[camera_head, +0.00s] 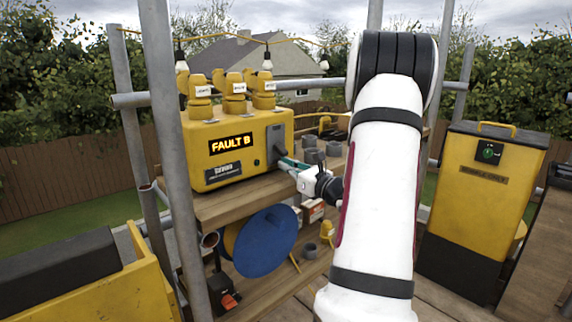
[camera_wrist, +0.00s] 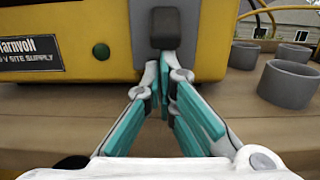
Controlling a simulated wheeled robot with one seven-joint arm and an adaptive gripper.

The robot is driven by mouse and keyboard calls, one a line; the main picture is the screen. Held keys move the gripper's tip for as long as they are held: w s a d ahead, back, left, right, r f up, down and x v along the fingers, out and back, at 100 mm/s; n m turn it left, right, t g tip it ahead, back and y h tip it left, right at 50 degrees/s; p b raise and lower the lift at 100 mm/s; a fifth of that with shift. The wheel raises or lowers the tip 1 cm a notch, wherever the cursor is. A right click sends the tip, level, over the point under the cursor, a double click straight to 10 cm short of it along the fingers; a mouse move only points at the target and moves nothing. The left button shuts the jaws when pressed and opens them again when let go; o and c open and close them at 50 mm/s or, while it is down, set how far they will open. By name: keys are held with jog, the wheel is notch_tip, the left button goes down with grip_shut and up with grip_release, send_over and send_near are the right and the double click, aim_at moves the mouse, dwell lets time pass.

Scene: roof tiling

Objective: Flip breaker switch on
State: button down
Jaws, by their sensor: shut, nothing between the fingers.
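A yellow power box (camera_head: 215,150) stands on a wooden shelf. Its display (camera_head: 230,144) reads "FAULT B". A dark grey breaker switch (camera_head: 275,143) sits on the box's right part; in the wrist view its dark handle (camera_wrist: 165,28) shows on a grey plate (camera_wrist: 144,50), upper middle. My gripper (camera_head: 284,163) is at the box's face, and in the wrist view my gripper (camera_wrist: 168,62) has its teal-padded fingers together just below the dark handle. The fingers hold nothing. Whether the fingertips touch the handle or plate I cannot tell.
Several grey cups (camera_wrist: 287,83) stand on the shelf right of the box. Three yellow plugs (camera_head: 234,92) sit on the box top. A scaffold pole (camera_head: 172,130) rises left of the box. A blue cable reel (camera_head: 265,242) is below the shelf. A yellow-black cabinet (camera_head: 485,190) stands at right.

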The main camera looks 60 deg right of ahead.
aim_at(285, 153)
jog(key=shift+s+r+p, duration=0.1)
jog(key=shift+r+p, duration=0.05)
jog(key=shift+p, duration=0.25)
jog(key=r+g+p, duration=0.1)
jog(key=p, duration=0.2)
jog(key=s+r+g+y+p, duration=0.1)
jog(key=p, duration=0.2)
jog(key=shift+a+g+p, duration=0.2)
jog(key=shift+g+p, duration=0.1)
jog(key=g+p, duration=0.1)
jog(key=p, duration=0.2)
jog(key=r+g+p, duration=0.1)
jog(key=g+p, duration=0.1)
jog(key=p, duration=0.1)
jog(key=shift+s+a+r+y+p, duration=0.1)
jog(key=shift+s+r+y+p, duration=0.2)
jog(key=shift+s+p, duration=0.1)
jog(key=shift+g+p, duration=0.3)
jog(key=shift+p, duration=0.15)
jog(key=shift+f+b, duration=0.35)
jog(key=shift+r, duration=0.15)
jog(key=shift+r+p, duration=0.45)
jog(key=shift+r, duration=0.3)
